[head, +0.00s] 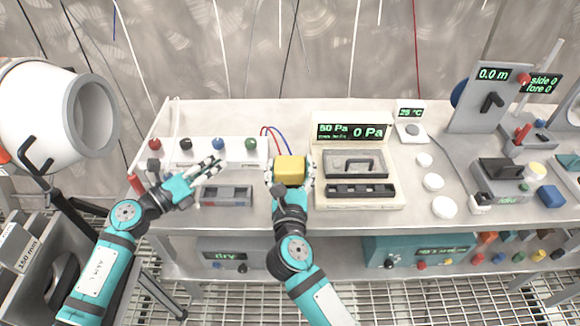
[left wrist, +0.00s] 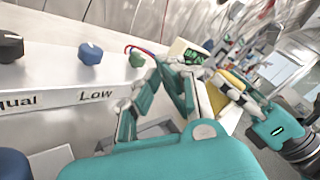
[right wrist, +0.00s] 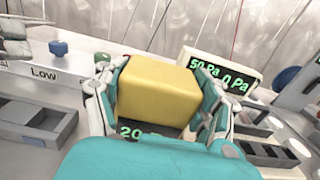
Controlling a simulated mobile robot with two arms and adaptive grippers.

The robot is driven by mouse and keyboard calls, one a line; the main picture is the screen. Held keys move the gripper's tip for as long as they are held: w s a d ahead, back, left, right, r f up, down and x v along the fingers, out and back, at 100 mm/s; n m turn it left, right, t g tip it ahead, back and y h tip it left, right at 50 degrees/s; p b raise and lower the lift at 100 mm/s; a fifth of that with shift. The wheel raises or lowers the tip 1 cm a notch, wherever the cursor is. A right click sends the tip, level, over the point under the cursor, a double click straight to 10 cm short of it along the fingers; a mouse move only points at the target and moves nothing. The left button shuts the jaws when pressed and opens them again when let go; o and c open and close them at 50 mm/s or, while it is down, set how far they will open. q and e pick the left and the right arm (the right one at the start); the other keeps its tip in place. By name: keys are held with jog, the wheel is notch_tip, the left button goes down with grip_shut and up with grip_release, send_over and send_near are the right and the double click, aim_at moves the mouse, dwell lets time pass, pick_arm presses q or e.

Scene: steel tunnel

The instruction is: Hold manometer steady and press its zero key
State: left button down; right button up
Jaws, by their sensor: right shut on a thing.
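The manometer, a yellow box (head: 289,168), is between the fingers of my right gripper (head: 290,176), which is shut on it over the front of the bench. In the right wrist view the yellow box (right wrist: 158,92) fills the space between the fingers, and part of a green reading shows at its near lower edge. No zero key can be made out. It is partly visible in the left wrist view (left wrist: 232,88). My left gripper (head: 212,168) is to the left of the manometer, its fingers apart and empty, over the front of the valve panel.
A white panel (head: 190,158) with coloured knobs stands behind my left gripper. A grey tray (head: 226,196) lies below it. A cream instrument (head: 352,125) reading 0 Pa stands close right of the manometer. Red and blue tubes (head: 268,133) run behind the manometer.

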aim_at(223, 191)
pick_arm(q)
jog(key=f, duration=0.1)
jog(key=s+f, duration=0.1)
jog(key=s+f+g, duration=0.1)
jog(key=shift+d, duration=0.3)
jog(key=shift+s+d+f, duration=0.1)
jog(key=shift+d+f, duration=0.05)
jog(key=shift+f, duration=0.05)
jog(key=shift+d, duration=4.3)
jog(key=shift+d, duration=0.15)
